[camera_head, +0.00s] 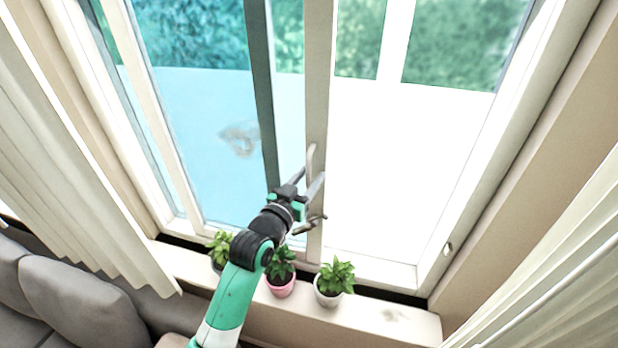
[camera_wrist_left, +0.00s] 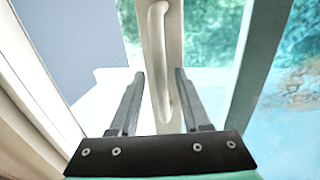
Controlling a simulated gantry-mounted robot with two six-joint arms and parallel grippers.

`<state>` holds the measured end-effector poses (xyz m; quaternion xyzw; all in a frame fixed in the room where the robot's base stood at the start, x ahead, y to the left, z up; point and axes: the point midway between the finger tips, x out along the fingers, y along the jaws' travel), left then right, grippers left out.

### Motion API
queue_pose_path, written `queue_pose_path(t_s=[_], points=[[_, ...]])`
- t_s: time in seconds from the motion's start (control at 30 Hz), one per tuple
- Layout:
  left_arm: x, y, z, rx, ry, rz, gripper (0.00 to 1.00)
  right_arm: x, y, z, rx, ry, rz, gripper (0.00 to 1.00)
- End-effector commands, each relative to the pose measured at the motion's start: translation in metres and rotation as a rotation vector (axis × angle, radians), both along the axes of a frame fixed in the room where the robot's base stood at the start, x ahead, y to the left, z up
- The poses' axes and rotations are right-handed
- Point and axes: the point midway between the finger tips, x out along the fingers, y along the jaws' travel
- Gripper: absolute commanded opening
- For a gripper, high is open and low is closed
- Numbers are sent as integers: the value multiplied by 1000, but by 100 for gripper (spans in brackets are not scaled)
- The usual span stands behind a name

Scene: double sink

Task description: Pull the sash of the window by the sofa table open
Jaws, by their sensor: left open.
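The window sash upright (camera_head: 318,80) is a pale vertical bar in the middle of the window in the head view. Its pale bar handle (camera_head: 311,155) sits low on it. My left gripper (camera_head: 311,177) is open at the handle. In the left wrist view the handle (camera_wrist_left: 158,50) runs between the two dark fingers (camera_wrist_left: 158,75), with a gap visible on both sides. The gripper and wrist hide the handle's lower part in the head view. My right gripper does not show in either view.
Potted plants stand on the sill below: one (camera_head: 220,247) behind my arm, a pink pot (camera_head: 281,285) and a white pot (camera_head: 328,292). Pleated curtains hang left (camera_head: 70,180) and right (camera_head: 560,260). A grey sofa (camera_head: 85,300) is at lower left.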

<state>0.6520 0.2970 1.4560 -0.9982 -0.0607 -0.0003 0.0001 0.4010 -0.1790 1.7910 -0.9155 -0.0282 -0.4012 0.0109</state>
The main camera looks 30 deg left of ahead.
Motion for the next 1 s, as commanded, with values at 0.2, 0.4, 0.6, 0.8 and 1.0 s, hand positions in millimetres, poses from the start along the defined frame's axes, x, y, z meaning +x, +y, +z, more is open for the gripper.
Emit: queue_pose_path(t_s=[0.2, 0.4, 0.6, 0.8, 1.0], points=[[-3, 0, -1, 0, 1, 0, 47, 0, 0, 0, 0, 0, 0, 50], [-28, -3, -2, 0, -1, 1, 47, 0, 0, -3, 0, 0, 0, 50], [-71, -9, -2, 0, -1, 1, 47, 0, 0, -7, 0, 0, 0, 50], [-104, -13, -1, 0, -1, 0, 47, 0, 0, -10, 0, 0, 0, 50], [-116, -14, 0, 0, 0, 0, 47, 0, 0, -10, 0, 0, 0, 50]])
